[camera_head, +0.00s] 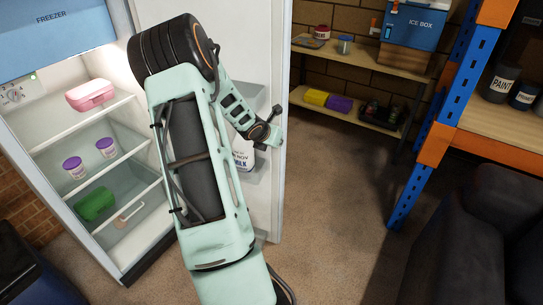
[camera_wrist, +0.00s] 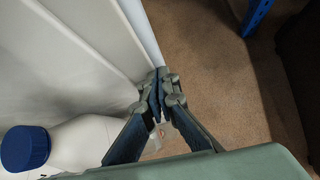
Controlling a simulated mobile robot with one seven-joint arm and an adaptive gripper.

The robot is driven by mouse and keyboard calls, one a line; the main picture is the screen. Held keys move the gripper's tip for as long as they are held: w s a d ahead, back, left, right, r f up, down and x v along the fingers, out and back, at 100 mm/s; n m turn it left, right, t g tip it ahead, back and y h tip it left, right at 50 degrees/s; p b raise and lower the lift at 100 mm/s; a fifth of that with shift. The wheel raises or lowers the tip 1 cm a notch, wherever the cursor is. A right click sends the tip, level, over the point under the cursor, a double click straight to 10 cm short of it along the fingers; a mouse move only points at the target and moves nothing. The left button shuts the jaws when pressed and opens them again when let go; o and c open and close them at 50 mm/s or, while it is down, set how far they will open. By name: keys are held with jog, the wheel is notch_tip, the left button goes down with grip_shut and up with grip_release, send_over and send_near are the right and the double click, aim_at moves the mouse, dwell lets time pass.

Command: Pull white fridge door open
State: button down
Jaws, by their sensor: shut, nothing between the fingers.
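The white fridge (camera_head: 72,178) stands at the left in the head view with its inside showing. Its white door (camera_head: 265,190) is swung open, with the inner side and shelves toward me. In the wrist view the door's inner panel (camera_wrist: 70,55) fills the upper left and its edge runs down toward the fingers. My gripper (camera_wrist: 162,82) is shut and empty, beside the door's edge; I cannot tell whether it touches. In the head view my gripper (camera_head: 277,132) is in front of the door, and my arm hides part of the fridge and door.
A milk bottle (camera_wrist: 75,145) with a blue cap is in the door, close to my fingers. The fridge holds a pink box (camera_head: 90,95), two tubs and a green item. A wooden shelf (camera_head: 365,60), a blue-orange rack (camera_head: 430,145) and a dark sofa (camera_head: 480,235) stand right. Floor between is clear.

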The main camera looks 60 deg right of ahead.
aim_at(286, 132)
jog(key=d+n+b, duration=0.1)
jog(key=d+b, duration=0.1)
jog(key=b, duration=0.1)
jog(key=d+n+t+b, duration=0.1)
jog(key=d+b, duration=0.2)
jog(key=shift+w+d+t+b, duration=0.15)
jog(key=shift+d+t+b, duration=0.15)
jog(key=shift+d+b, duration=0.1)
jog(key=shift+d+r+n, duration=0.2)
jog(key=shift+d+n, duration=0.05)
jog(key=shift+n, duration=0.05)
